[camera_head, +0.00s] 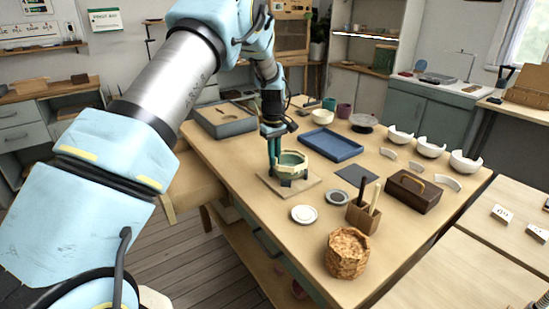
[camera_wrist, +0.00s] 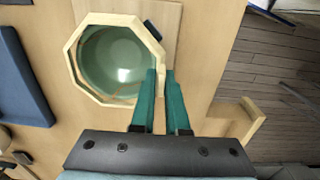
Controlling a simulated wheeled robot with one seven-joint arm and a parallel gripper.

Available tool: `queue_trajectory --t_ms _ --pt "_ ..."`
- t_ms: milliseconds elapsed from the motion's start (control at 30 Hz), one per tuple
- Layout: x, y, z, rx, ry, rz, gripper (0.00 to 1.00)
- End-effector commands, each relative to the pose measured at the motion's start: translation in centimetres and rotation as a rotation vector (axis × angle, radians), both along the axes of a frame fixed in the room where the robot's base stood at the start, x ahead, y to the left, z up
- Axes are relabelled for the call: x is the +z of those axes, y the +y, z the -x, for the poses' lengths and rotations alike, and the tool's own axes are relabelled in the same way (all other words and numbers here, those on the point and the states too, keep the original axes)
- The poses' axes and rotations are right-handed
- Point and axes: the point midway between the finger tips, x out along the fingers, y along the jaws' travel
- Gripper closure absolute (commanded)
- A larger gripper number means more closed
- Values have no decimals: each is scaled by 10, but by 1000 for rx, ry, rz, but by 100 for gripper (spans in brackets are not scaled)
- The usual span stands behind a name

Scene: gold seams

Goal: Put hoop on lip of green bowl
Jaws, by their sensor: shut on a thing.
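The green bowl (camera_wrist: 115,62) stands on a wooden board (camera_head: 272,190), seen from above in the wrist view and near the table's front left in the head view (camera_head: 293,172). The pale octagonal hoop (camera_wrist: 74,62) surrounds the bowl's rim in the wrist view, and it shows at the bowl's top in the head view. Whether it rests on the lip or sits just above it, I cannot tell. My gripper (camera_wrist: 162,72) is shut on the hoop's near right side, with its green fingers pointing down beside the bowl. The fingers hide part of the hoop and bowl edge.
A blue tray (camera_head: 331,146) lies behind and right of the bowl. A grey box (camera_head: 225,122) stands behind left. White dishes (camera_head: 304,214), a wooden tool holder (camera_head: 362,217) and a woven basket (camera_head: 346,256) are toward the front. Broken white bowls (camera_head: 431,148) stand at right.

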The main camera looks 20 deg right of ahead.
Motion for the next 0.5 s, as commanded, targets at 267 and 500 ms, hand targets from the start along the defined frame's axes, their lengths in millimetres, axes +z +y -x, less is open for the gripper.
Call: queue_trajectory --t_ms 267,500 --pt "-4 0 0 0 0 0 100" --pt "-5 0 0 0 0 0 100"
